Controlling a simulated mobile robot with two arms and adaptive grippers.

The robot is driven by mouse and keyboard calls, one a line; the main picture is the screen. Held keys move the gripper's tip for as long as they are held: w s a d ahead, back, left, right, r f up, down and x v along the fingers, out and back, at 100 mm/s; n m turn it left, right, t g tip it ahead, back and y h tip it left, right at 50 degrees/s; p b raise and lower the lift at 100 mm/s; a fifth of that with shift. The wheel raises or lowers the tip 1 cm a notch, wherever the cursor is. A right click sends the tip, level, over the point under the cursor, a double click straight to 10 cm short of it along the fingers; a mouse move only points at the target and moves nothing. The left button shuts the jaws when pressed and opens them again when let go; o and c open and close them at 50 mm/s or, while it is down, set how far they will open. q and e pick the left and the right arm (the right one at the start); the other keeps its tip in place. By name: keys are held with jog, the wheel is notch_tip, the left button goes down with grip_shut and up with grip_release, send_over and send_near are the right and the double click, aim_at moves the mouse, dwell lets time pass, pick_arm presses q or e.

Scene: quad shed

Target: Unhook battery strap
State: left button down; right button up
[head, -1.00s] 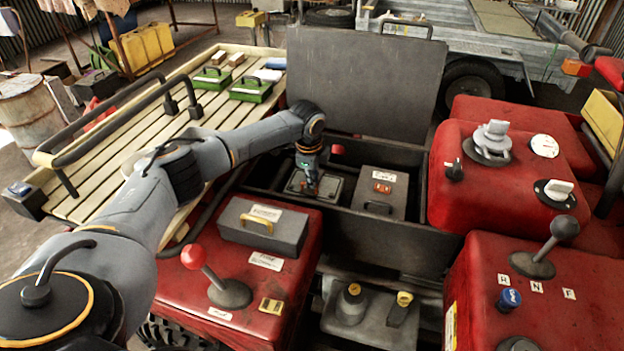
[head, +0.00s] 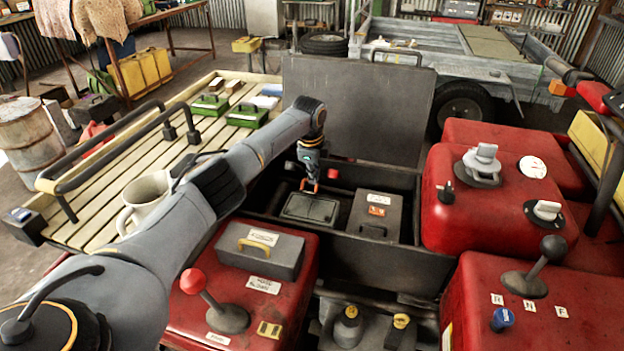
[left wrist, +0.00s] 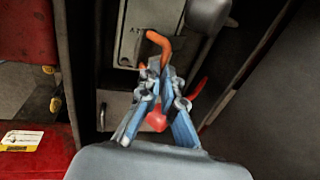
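The battery (head: 310,209), a dark box with a lighter rim, sits in the left part of an open black compartment (head: 400,257). My left gripper (head: 309,180) is above the battery, apart from it. An orange hook, likely the strap's (head: 308,187), shows at its fingertips. In the left wrist view the fingers of my left gripper (left wrist: 155,75) close together at the base of the orange hook (left wrist: 160,43), which curves out beyond them. A red piece (left wrist: 155,122) shows between the finger bases. The strap itself is not clear. My right gripper is not in view.
A grey case (head: 376,215) with an orange label stands right of the battery. The raised lid (head: 360,105) stands behind the compartment. A red-knobbed lever (head: 192,281) and grey box (head: 260,250) are in front left; red bodywork (head: 500,200) is on the right.

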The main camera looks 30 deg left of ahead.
pick_arm(q)
jog(key=shift+f, duration=0.45)
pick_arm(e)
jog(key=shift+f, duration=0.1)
pick_arm(q)
jog(key=c, duration=1.5)
grip_release()
jog(key=shift+o, duration=0.3)
jog(key=shift+w+f, duration=0.2)
jog(key=shift+r, duration=0.15)
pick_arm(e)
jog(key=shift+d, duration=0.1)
pick_arm(q)
jog(key=v, duration=1.2)
jog(key=shift+r, duration=0.15)
